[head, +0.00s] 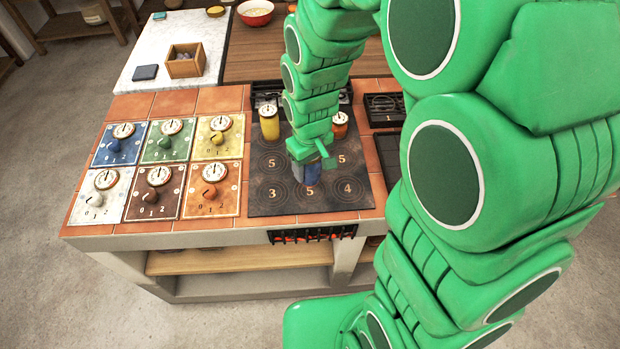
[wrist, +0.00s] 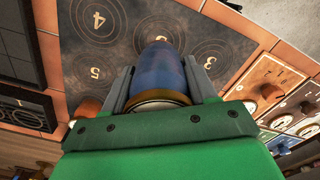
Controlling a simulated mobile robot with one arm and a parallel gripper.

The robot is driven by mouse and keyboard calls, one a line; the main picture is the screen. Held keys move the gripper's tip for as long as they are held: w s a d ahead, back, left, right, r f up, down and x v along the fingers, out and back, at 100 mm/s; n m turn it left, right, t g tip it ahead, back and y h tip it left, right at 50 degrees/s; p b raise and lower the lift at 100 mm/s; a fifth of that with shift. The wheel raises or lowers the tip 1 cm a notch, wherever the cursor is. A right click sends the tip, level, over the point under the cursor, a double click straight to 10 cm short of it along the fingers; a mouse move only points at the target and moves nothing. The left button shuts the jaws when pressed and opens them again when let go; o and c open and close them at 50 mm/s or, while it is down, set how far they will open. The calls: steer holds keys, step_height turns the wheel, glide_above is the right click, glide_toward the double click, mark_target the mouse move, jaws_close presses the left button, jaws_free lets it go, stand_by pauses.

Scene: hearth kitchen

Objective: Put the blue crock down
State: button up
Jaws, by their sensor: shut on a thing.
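The blue crock (head: 306,174) is at the front middle of the dark hob plate (head: 263,206) in the head view, partly hidden by my arm. My gripper (head: 312,160) is above and around it. In the wrist view the blue crock (wrist: 160,72) sits between the two grey fingers of my gripper (wrist: 160,88), which are shut on it. It is over or on the ringed spot between those marked 4 and 3. I cannot tell whether its base touches the plate.
A yellow crock (head: 269,124) stands at the plate's back left and an orange crock (head: 339,125) at its back right. Several coloured dial panels (head: 160,192) lie to the left. The rings marked 3 and 4 on the plate look clear.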

mark_target(310, 178)
steer(key=shift+f, duration=2.45)
steer(key=shift+f, duration=0.15)
steer(key=o, duration=1.3)
steer(key=shift+o, duration=0.2)
